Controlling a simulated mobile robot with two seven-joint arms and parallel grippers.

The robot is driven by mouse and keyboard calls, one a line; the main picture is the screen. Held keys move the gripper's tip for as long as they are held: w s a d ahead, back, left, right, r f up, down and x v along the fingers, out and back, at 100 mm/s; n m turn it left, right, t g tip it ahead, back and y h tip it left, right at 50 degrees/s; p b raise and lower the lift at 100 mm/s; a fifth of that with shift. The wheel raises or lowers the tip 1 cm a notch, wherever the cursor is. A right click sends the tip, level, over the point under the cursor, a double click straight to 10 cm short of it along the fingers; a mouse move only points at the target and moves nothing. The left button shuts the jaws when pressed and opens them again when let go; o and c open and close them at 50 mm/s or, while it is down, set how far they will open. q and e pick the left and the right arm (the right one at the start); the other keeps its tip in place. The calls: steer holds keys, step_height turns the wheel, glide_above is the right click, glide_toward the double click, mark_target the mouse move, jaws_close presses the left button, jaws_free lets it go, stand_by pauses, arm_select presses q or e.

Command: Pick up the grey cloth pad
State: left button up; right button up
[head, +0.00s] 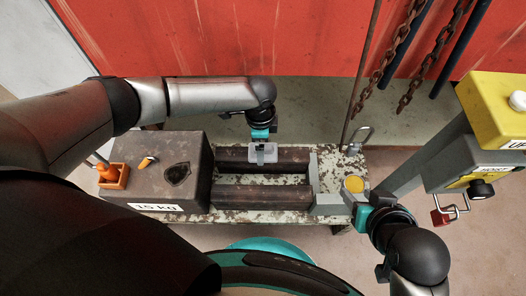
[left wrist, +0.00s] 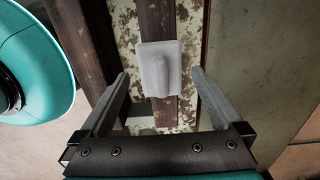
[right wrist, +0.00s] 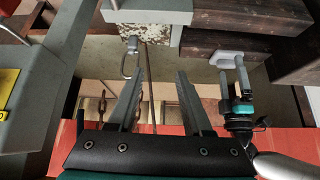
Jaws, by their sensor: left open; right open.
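The grey cloth pad (head: 240,155) is a pale, small square with a raised ridge. It rests on the far dark pipe (head: 290,158) on the rack. In the left wrist view the pad (left wrist: 158,68) lies ahead of my left gripper (left wrist: 160,75), between the lines of its two open fingers; I cannot tell if they touch it. The left gripper comes in from above and hides part of the pad in the head view. The pad also shows in the right wrist view (right wrist: 213,62). My right gripper (right wrist: 161,76) is open and empty, beside the table's right end.
A near pipe (head: 262,198) lies parallel to the far one. A yellow disc (head: 354,184) sits at the right end. A yellow hoist box (head: 495,105) and chains (head: 400,50) are at right.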

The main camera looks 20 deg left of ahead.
arm_select(q)
steer(key=shift+f+b, duration=0.4)
steer(key=shift+f, duration=0.65)
arm_select(e)
steer(key=shift+w+a+t+y, duration=0.35)
steer(key=shift+w+a+t, duration=0.25)
steer(key=shift+a, duration=0.25)
steer(key=shift+w+a+t+y, duration=0.35)
steer(key=shift+w+a+t, duration=0.15)
steer(key=shift+a+t, duration=0.25)
arm_select(q)
steer(key=c, duration=1.2)
